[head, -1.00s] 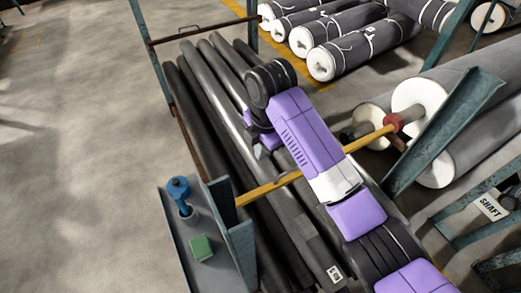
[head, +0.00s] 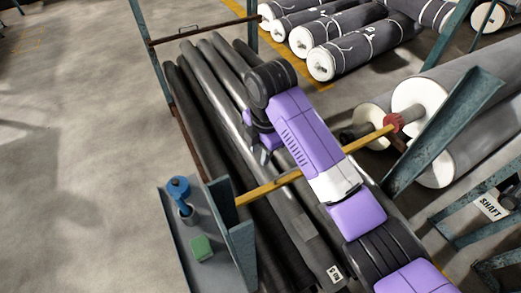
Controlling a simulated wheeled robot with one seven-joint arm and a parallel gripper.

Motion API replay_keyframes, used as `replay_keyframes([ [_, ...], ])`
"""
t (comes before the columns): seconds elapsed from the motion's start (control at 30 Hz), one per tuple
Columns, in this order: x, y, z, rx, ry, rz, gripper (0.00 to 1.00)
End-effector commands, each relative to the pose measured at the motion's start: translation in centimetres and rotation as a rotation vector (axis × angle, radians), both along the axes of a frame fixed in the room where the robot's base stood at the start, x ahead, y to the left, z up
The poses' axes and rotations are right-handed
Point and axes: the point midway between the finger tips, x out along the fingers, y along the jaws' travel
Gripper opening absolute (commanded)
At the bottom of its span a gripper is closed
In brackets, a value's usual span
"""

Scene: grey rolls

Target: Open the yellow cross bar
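The yellow cross bar (head: 268,189) runs from the teal post (head: 240,250) at lower left up to a red collar (head: 393,122) at right. It lies across the rack of long dark rolls (head: 205,95). My purple arm passes over its middle and hides part of it. My gripper (head: 263,157) hangs below the wrist, on the far side of the bar from the camera, and appears apart from it. Its fingers are small, dark and partly hidden, so whether they are open does not show.
A grey tray (head: 185,238) at the lower left holds a blue-topped object (head: 180,190) and a green block (head: 201,248). Large white-ended rolls (head: 420,95) and teal frames stand at right. Wrapped rolls (head: 365,48) lie at the back. The floor at left is clear.

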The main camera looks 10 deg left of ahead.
Motion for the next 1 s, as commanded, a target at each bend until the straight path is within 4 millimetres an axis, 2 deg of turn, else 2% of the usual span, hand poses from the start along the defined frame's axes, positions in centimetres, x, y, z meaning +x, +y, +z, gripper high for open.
replay_keyframes([
  [0.27, 0.0, -0.1, 0.8, 0.001, -0.002, 0.000, 0.32],
  [0.6, -0.5, -0.5, 6.3, 0.001, -0.004, 0.000, 0.32],
  [0.7, -0.6, -0.7, 7.2, 0.001, -0.002, -0.001, 0.32],
  [1.0, -0.8, -0.7, 7.7, 0.000, 0.000, 0.000, 0.32],
])
